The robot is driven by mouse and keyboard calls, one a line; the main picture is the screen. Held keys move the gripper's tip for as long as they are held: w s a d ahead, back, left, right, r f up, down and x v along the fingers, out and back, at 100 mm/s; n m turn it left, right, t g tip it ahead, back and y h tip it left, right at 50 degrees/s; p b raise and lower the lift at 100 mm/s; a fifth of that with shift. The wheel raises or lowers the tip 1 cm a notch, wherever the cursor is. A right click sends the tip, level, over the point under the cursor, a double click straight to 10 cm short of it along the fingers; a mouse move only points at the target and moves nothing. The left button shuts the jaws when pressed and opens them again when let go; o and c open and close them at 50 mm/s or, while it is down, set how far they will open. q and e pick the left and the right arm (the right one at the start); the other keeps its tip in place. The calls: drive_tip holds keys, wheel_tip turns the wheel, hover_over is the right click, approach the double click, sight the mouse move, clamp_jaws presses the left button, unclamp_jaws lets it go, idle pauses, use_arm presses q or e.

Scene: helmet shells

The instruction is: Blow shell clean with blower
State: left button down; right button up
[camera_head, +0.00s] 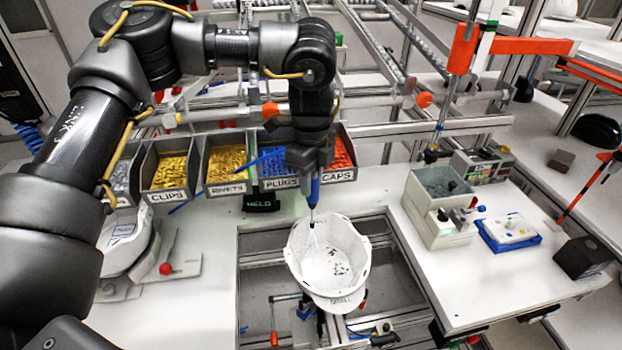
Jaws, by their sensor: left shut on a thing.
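A white helmet shell (330,262) sits open side up at the middle of the picture, over the gap in the worktop. Dark specks lie inside it. My left gripper (312,178) is above the shell's far rim and is shut on a blue blower (314,192). The blower's dark nozzle points down into the shell, and a pale spray fans out below it. A blue hose runs from the gripper to the left. The fingers are partly hidden by my arm. My right gripper is not in view.
Bins of clips (170,172), rivets (226,164), plugs and caps (341,155) line the back. A grey box (437,200) and a blue tray (510,236) stand on the right worktop. A red-knobbed lever (166,268) is at left. An orange-armed stand rises behind.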

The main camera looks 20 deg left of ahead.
use_arm(q)
drive_tip(key=shift+d, duration=0.1)
drive_tip(key=shift+w+d+p, duration=0.3)
drive_tip(key=shift+w+d, duration=0.2)
drive_tip(key=shift+d, duration=0.3)
drive_tip(key=shift+w+d+p, duration=0.3)
drive_tip(key=shift+w+d, duration=0.25)
drive_tip(key=shift+d, duration=0.25)
drive_tip(key=shift+w+d+p, duration=0.3)
drive_tip(key=shift+w+d, duration=0.2)
drive_tip(key=shift+d, duration=0.3)
drive_tip(key=shift+s+d, duration=0.1)
drive_tip(key=shift+s+d+b, duration=0.25)
drive_tip(key=shift+s+d, duration=0.35)
drive_tip(key=shift+s, duration=0.3)
drive_tip(key=shift+s+d+b, duration=0.2)
drive_tip(key=shift+s+d, duration=0.35)
drive_tip(key=shift+s, duration=0.45)
